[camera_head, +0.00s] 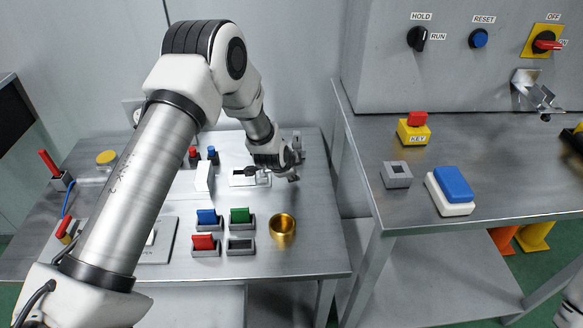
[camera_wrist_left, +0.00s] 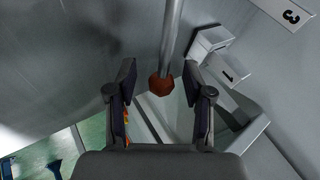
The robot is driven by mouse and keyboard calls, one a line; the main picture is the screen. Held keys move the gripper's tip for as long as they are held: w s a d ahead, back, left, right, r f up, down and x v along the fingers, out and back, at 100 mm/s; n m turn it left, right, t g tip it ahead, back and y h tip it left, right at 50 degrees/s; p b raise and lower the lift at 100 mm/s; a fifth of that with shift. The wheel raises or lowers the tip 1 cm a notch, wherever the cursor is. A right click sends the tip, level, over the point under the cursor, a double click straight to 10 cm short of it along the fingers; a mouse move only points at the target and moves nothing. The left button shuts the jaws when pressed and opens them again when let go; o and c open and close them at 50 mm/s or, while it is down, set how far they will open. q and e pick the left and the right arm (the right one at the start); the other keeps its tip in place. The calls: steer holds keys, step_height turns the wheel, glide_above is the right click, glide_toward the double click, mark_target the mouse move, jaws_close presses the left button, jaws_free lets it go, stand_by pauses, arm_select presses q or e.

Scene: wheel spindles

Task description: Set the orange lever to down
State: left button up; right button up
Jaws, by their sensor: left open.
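The orange lever's knob (camera_wrist_left: 161,84) shows in the left wrist view as a dull orange-brown ball on the end of a grey metal rod (camera_wrist_left: 172,40). My left gripper (camera_wrist_left: 158,76) is open, with a finger on each side of the knob and a visible gap on both sides. In the head view my left gripper (camera_head: 288,170) is at the back right of the left table, beside a grey upright fitting (camera_head: 297,143). The lever itself cannot be made out there. My right gripper is not in view.
Grey blocks marked 1 (camera_wrist_left: 228,74) and a plate marked 3 (camera_wrist_left: 290,14) are close to the lever. A brass cup (camera_head: 282,225) and a green switch (camera_head: 240,216) are in front of the gripper. The right table (camera_head: 470,150) holds a blue button (camera_head: 454,184).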

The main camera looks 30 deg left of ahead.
arm_select(q)
steer(key=v, duration=1.2)
